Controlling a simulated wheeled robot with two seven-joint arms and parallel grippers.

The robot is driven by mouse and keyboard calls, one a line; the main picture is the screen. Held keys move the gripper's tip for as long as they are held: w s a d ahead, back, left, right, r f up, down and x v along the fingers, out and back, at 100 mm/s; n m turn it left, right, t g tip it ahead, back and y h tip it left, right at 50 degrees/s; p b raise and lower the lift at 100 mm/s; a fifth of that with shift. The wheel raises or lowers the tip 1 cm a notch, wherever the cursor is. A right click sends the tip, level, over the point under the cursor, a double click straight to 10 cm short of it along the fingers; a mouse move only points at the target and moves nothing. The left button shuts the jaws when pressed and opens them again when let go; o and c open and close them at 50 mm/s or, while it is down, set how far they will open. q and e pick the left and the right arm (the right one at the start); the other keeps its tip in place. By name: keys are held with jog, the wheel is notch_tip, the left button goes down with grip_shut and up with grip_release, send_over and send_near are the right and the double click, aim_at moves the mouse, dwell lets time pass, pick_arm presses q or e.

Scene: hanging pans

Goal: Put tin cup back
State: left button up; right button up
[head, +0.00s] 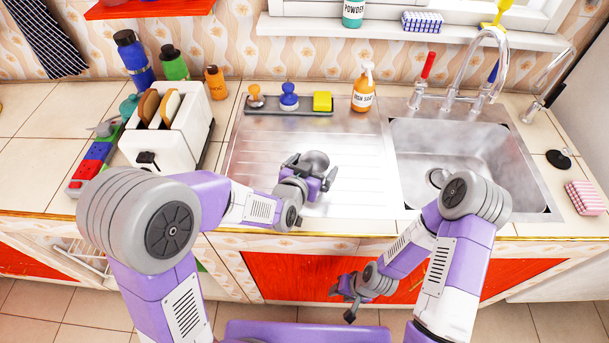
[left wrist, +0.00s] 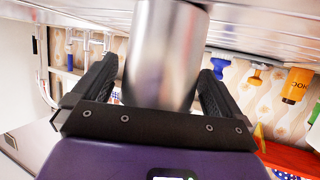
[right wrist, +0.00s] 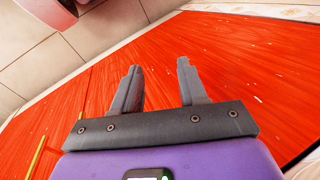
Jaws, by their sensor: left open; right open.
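The tin cup (head: 316,160) is a shiny metal cup on the ribbed steel drainboard (head: 355,190) left of the sink. My left gripper (head: 309,178) is at the cup, partly hiding it in the head view. In the left wrist view the cup (left wrist: 165,60) fills the space between the two open fingers (left wrist: 155,90), with small gaps visible beside it. My right gripper (head: 345,296) is low in front of the red cabinet doors, open and empty; its spread fingers (right wrist: 157,85) show in the right wrist view.
A sink (head: 470,155) with a tall faucet lies right. A grey tray (head: 289,112) with brushes and a yellow sponge, and an orange soap bottle (head: 363,90), stand behind the drainboard. A white toaster (head: 170,130) stands left. The drainboard around the cup is clear.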

pick_arm(q)
jog(key=p+v, duration=0.1)
jog(key=v, duration=0.4)
jog(key=shift+s+a+r, duration=0.15)
jog(key=shift+s+r, duration=0.1)
jog(key=shift+r, duration=0.05)
jog(key=b+v, duration=0.6)
jog(key=b, duration=0.1)
jog(key=shift+s+f, duration=0.1)
jog(key=shift+f, duration=0.05)
